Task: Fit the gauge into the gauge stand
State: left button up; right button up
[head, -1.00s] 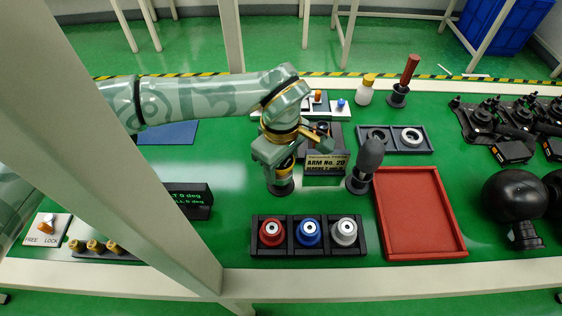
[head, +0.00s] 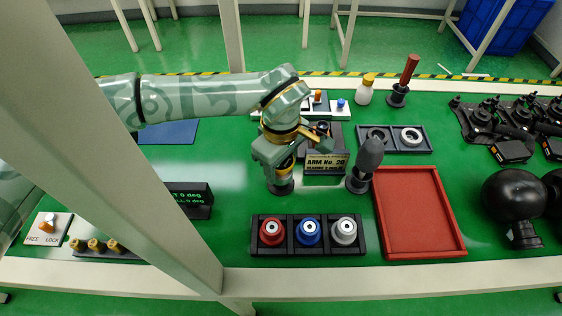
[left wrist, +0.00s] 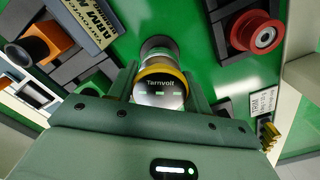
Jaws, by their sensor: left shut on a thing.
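My left gripper (head: 281,166) is shut on the gauge, which has a yellow band and a dark face marked "Tarnvolt". The gauge (left wrist: 160,84) shows between the fingers in the left wrist view, and part of its yellow band (head: 287,163) shows in the head view. Directly below it is a round dark base (head: 281,188), which looks like the gauge stand. It shows as a dark rim (left wrist: 157,43) past the gauge in the left wrist view. The fingers hide part of the gauge, and I cannot tell whether it is seated. My right gripper is not in view.
A dark grey bulb on a stand (head: 368,162) and a nameplate (head: 326,164) are close on the right. A black holder with red, blue and white knobs (head: 308,249) is in front. A red tray (head: 455,242) lies to the right.

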pick_arm(q)
jog(key=shift+f+b, duration=0.55)
jog(key=shift+f, duration=0.7)
jog(key=o, duration=1.2)
notch_tip(320, 180, up, 16)
jog(key=p, duration=0.4)
jog(key=shift+r, duration=0.2)
